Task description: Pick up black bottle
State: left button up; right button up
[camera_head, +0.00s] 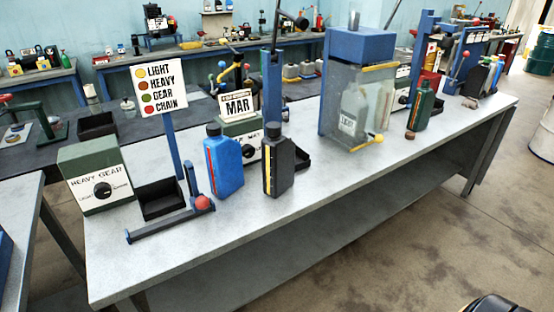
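The black bottle (279,168) stands upright on the long grey workbench (235,240), near its front edge. It has a dark cap and a narrow orange-yellow strip down its left side. A blue bottle (226,172) with a dark cap and a similar strip stands upright just to its left, with a small gap between them. No gripper can be made out in the head view, and nothing touches the black bottle.
A black tray (160,200) and blue lever stand with a red ball (203,203) are left of the bottles. A green "HEAVY GEAR" box (95,181) is further left. A clear blue-topped cabinet (355,90) stands right. The bench front is clear. An unclear dark object (496,304) shows bottom right.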

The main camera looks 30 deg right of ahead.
aim_at(278, 151)
jog(key=i+z, duration=0.2)
jog(key=z, duration=0.25)
jog(key=i+z, duration=0.2)
jog(key=z, duration=0.25)
